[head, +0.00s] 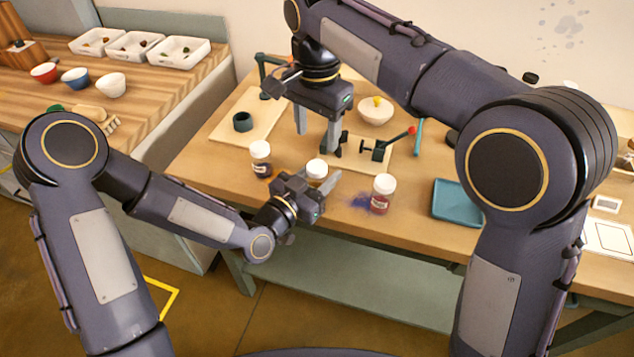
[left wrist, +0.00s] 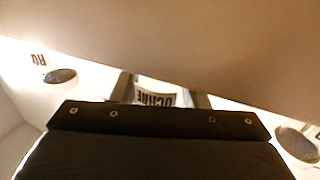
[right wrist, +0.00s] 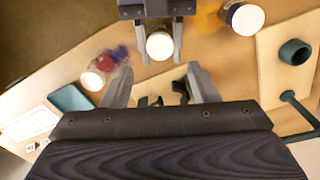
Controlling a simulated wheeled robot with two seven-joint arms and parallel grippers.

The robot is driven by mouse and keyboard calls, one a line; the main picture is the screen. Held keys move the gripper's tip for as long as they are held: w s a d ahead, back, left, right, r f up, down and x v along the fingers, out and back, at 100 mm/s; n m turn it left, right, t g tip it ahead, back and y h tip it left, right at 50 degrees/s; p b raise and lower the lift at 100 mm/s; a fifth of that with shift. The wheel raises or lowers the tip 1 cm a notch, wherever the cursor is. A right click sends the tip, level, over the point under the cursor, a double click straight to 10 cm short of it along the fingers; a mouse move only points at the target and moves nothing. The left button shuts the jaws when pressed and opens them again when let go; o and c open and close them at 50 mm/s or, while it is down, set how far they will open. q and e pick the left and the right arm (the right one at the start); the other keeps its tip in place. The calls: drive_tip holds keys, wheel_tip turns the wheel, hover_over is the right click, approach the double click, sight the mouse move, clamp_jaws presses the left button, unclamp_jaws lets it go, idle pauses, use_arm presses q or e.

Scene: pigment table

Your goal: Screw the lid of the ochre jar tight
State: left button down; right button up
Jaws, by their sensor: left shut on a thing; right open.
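The ochre jar (head: 318,181) stands upright on the table with its white lid (head: 316,167) on top; I cannot tell how tight the lid is. My left gripper (head: 322,186) is shut on the jar body from the near side. The OCHRE label (left wrist: 155,97) shows between its fingers in the left wrist view. My right gripper (head: 318,133) is open and empty, pointing down beyond the jar and above the table. In the right wrist view the lid (right wrist: 159,46) lies beyond the open right fingertips (right wrist: 162,78), apart from them.
A dark-filled jar (head: 261,160) stands left and a red-filled jar (head: 381,195) right, both white-lidded. Blue powder (head: 361,202) is spilled between jars. A board with a red-knobbed clamp (head: 380,148), a white bowl (head: 375,111) and a teal tray (head: 456,203) are near.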

drive_tip(key=n, duration=0.3)
drive_tip(key=shift+f, duration=0.2)
drive_tip(key=n, duration=0.5)
drive_tip(key=shift+a+f+n, duration=0.15)
drive_tip(key=shift+f+n, duration=0.1)
drive_tip(key=shift+n, duration=0.05)
drive_tip(key=n, duration=0.2)
drive_tip(key=shift+s+n, duration=0.1)
drive_tip(key=shift+n, duration=0.2)
drive_tip(key=n, duration=0.5)
drive_tip(key=shift+f+n, duration=0.1)
drive_tip(key=shift+n, duration=0.2)
drive_tip(key=n, duration=0.2)
drive_tip(key=shift+n, duration=0.3)
drive_tip(key=n, duration=0.5)
drive_tip(key=shift+n, duration=0.3)
drive_tip(key=n, duration=0.5)
drive_tip(key=shift+r, duration=0.3)
drive_tip(key=n, duration=0.5)
drive_tip(key=shift+r+n, duration=0.3)
drive_tip(key=shift+f, duration=0.1)
